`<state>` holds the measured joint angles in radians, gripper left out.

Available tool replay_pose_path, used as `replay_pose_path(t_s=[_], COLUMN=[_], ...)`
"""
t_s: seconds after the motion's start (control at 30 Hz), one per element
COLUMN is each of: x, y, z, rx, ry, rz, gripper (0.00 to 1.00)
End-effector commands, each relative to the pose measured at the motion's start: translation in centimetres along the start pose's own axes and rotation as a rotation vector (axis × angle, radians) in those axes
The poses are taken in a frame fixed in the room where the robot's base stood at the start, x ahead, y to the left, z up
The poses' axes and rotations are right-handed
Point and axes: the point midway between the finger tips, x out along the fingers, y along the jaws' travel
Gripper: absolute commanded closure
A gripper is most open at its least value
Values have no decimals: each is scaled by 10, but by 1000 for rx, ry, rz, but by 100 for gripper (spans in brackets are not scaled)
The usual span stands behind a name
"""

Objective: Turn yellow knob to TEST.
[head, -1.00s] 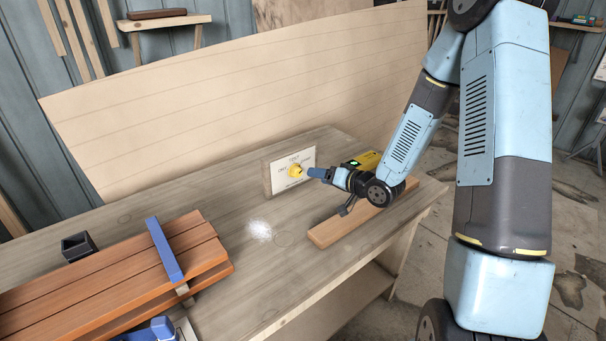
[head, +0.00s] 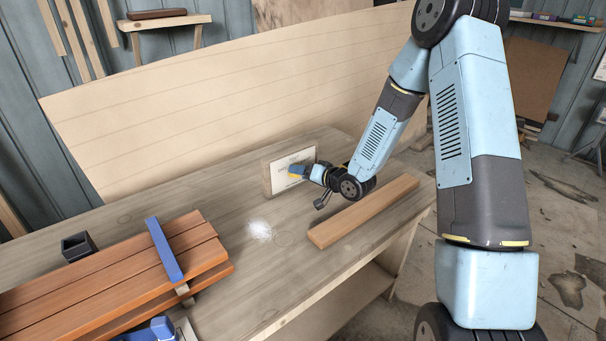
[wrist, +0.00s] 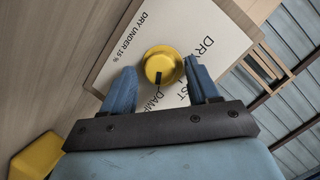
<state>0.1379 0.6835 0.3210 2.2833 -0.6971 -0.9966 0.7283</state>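The yellow knob (wrist: 160,68) sits on a white panel (wrist: 185,30) with printed labels. In the wrist view I can read "DRY UNDER 15 %" and "DAMP", and part of a word ending in "ST". The knob's dark mark points down in that view. My gripper (wrist: 161,84) is open, with one blue finger on each side of the knob. Small gaps seem to show between the fingers and the knob; contact is hard to tell. In the head view my gripper (head: 303,170) covers most of the knob, and the panel (head: 280,165) stands upright on the bench.
A loose wooden plank (head: 362,210) lies on the bench below my arm. Reddish boards (head: 110,275) with a blue clamp (head: 164,250) lie at the left. A large curved wooden board (head: 220,95) stands behind. A yellow object (wrist: 36,156) shows at the wrist view's lower left.

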Motion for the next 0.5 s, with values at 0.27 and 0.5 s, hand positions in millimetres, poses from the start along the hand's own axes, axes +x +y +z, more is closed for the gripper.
replay_pose_path(t_s=[0.27, 0.5], x=[0, 0], y=[0, 1], z=[0, 0], rx=[0, 0], ry=[0, 0], rz=[0, 2], gripper=[68, 91])
